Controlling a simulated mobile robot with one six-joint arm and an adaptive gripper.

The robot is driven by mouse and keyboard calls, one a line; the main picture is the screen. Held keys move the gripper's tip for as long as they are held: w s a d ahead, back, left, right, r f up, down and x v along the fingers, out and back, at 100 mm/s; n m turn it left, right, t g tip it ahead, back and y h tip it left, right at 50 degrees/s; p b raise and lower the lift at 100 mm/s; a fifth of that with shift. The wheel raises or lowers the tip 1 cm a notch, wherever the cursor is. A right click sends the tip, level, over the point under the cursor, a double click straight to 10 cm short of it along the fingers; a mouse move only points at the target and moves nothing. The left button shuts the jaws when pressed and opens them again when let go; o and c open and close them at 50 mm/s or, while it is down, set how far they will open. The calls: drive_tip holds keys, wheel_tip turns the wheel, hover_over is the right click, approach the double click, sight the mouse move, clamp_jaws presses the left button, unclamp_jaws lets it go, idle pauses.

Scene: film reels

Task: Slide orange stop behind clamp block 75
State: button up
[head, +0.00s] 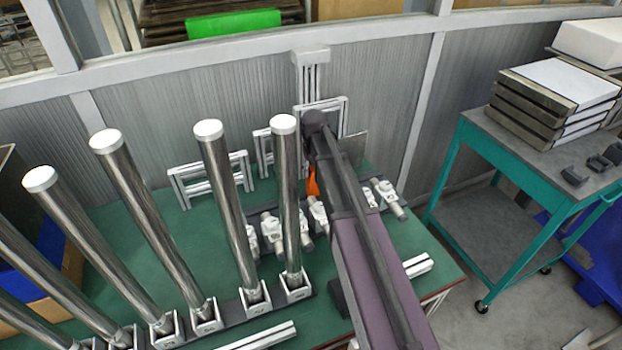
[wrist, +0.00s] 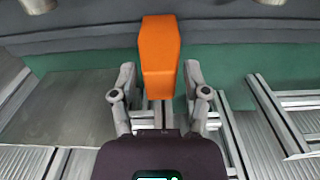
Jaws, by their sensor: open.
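The orange stop (head: 312,181) shows as a small sliver beside my dark arm in the head view, the rest hidden by the arm. In the wrist view the orange stop (wrist: 160,52) is a tapered block at upper centre. My gripper (wrist: 160,72) is open, one finger on each side of the stop's lower end, with visible gaps between the fingers and the stop. Silver clamp blocks (head: 272,231) stand in a row on the green table (head: 140,215) in the head view. No number is legible, so I cannot tell which is 75.
Several tall steel posts with white caps (head: 208,130) stand left of my arm. White metal frames (head: 212,178) stand behind the clamp blocks near the grey ribbed wall (head: 150,120). A teal cart (head: 520,170) with stacked trays is at the right.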

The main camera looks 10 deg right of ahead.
drive_tip(key=shift+f+b, duration=0.45)
drive_tip(key=shift+f, duration=0.25)
clamp_jaws()
